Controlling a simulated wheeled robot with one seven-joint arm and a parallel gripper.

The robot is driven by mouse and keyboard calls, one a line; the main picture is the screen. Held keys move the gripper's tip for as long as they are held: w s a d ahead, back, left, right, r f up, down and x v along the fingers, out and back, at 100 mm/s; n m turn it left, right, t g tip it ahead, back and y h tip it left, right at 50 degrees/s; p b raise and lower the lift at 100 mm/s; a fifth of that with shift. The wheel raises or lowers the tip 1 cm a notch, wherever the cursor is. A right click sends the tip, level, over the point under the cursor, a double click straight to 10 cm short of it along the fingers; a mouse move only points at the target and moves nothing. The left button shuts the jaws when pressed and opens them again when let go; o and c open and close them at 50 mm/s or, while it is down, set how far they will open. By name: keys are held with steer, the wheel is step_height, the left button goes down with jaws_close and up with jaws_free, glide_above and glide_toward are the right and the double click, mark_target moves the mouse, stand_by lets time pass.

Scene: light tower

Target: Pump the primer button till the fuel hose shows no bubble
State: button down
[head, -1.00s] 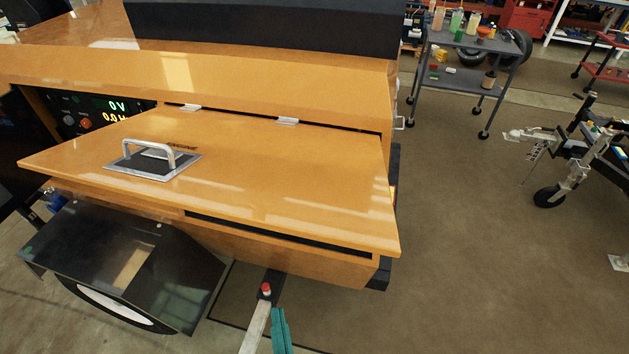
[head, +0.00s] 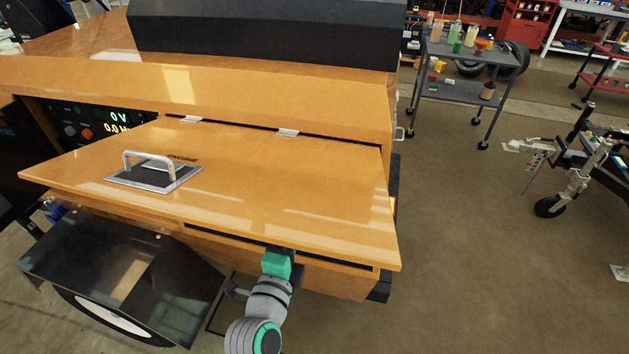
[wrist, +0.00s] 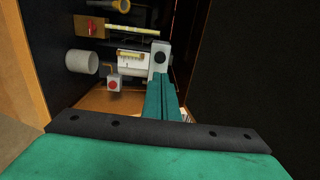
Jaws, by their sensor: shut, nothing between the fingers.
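My gripper (wrist: 160,88) is shut and empty in the wrist view, its green fingers pointing into the engine compartment. A grey block with a dark round face (wrist: 160,58) lies just beyond the fingertips; I cannot tell whether they touch. A red round button on a pale block (wrist: 113,86) is left of the fingers, apart from them. I cannot tell for sure which is the primer button. A pale yellow tube (wrist: 133,30) runs across the top and may be the fuel hose; any bubble is too small to tell. In the head view the raised door hides the fingers.
The orange engine door (head: 290,190) stands out over my arm. A white cylinder (wrist: 82,62), a yellow block with a red part (wrist: 90,27) and a dark wall (wrist: 245,80) crowd the compartment. A wheel under a dark fender (head: 110,275) is at left.

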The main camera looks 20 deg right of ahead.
steer(key=x, duration=1.4)
steer(key=shift+x, duration=0.9)
steer(key=v, duration=1.4)
